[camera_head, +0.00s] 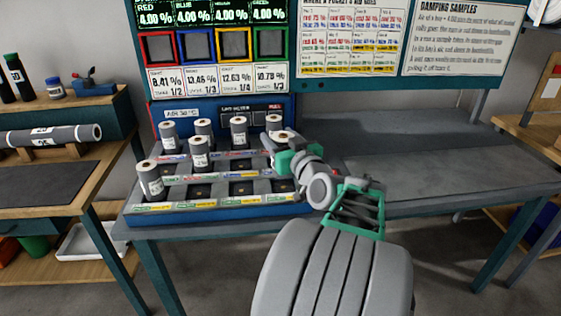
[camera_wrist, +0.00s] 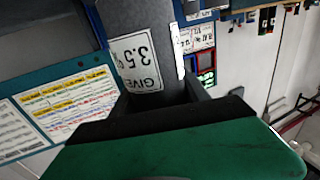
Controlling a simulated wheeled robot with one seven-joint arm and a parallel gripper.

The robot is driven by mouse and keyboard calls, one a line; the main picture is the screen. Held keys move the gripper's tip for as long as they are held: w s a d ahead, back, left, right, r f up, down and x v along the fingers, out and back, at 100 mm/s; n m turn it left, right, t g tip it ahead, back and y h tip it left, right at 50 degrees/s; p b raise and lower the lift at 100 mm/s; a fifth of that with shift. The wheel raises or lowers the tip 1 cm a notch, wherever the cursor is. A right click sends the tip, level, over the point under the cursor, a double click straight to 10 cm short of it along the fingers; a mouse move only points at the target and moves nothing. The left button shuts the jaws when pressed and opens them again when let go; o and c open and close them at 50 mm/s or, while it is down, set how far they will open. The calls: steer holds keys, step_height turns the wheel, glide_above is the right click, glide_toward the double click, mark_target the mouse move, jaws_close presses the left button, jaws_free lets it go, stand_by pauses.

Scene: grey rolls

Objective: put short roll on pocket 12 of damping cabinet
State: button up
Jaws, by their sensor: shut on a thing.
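The damping cabinet (camera_head: 215,212) is a blue stepped rack with rows of pockets on the bench. Several short grey rolls with white labels stand upright in it, such as one at the front left (camera_head: 152,182) and one at the back left (camera_head: 168,133). My gripper (camera_head: 281,143) is at the cabinet's right side, over its back part, shut on a grey roll (camera_head: 282,136). In the wrist view that roll (camera_wrist: 142,15) carries a label reading "GIVE 3.5". The front row shows several dark empty pockets right of its one roll. Pocket numbers are too small to read, so I cannot tell which is pocket 12.
A wall board (camera_head: 400,40) with displays and notices stands behind the cabinet. The bench top (camera_head: 420,150) right of the cabinet is clear. A side table at left holds a long roll (camera_head: 60,135) lying on a stand, with bottles on the shelf behind.

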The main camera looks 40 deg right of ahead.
steer(key=shift+w+d+f+b, duration=0.2)
steer(key=shift+w+d+f, duration=0.6)
steer(key=shift+f, duration=0.9)
steer(key=shift+w+d+f+b, duration=0.25)
steer(key=shift+w+d+f, duration=0.55)
steer(key=shift+f, duration=0.85)
steer(key=shift+w+d+f+b, duration=0.2)
steer(key=shift+w+d+f, duration=0.6)
steer(key=shift+f, duration=0.9)
steer(key=o, duration=1.6)
steer(key=shift+a, duration=0.2)
steer(key=shift+c, duration=0.2)
steer(key=shift+r, duration=0.1)
steer(key=v, duration=1)
steer(key=shift+s+r+b, duration=0.1)
steer(key=shift+s+b, duration=0.3)
steer(key=shift+s+a, duration=0.3)
steer(key=shift+s, duration=0.2)
